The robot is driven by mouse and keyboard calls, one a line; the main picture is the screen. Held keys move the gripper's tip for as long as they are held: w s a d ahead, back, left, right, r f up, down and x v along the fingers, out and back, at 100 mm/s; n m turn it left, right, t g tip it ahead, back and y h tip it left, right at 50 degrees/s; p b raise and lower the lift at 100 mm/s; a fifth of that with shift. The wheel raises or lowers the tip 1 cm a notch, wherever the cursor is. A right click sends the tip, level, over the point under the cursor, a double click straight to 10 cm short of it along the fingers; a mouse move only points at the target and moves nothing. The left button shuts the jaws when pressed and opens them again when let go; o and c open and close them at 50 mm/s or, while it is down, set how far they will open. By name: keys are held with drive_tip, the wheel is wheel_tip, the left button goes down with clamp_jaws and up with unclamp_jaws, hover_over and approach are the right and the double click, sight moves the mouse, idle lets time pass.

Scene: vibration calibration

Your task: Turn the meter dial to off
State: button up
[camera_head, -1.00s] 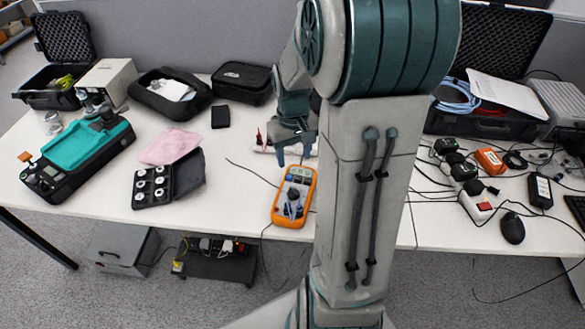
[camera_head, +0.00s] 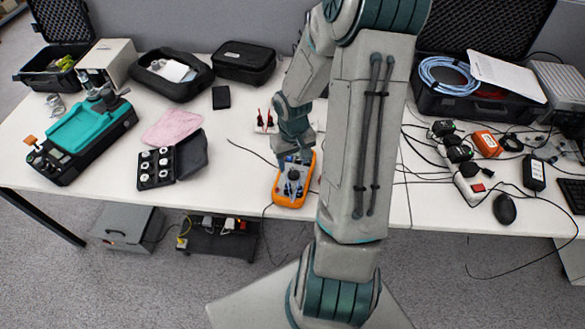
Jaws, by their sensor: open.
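The orange multimeter (camera_head: 292,196) lies on the white table near its front edge, left of my arm. Its dark round dial (camera_head: 293,174) sits about the middle of its face; its setting is too small to read. My gripper (camera_head: 293,160) is over the meter's far end, fingers pointing down toward the dial. The jaws are open and hold nothing I can see. The gripper hides the meter's far part, and I cannot tell whether a finger touches the dial.
Red and black probes (camera_head: 265,120) stand just behind the meter. An open black case of weights (camera_head: 170,165) and a pink cloth (camera_head: 172,127) lie to the left. A power strip (camera_head: 468,185) and a mouse (camera_head: 505,209) lie to the right. Thin cables run beside the meter.

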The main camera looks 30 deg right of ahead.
sight(292, 171)
drive_tip(key=shift+f, duration=1.85)
drive_tip(key=c, duration=1)
drive_tip(key=shift+o, duration=0.2)
drive_tip(key=shift+n, duration=0.4)
drive_tip(key=n+p, duration=0.1)
drive_tip(key=n, duration=0.2)
drive_tip(key=shift+r, duration=0.1)
drive_tip(key=shift+a+n+p, duration=0.1)
drive_tip(key=shift+n+p, duration=0.55)
drive_tip(key=shift+n, duration=1.35)
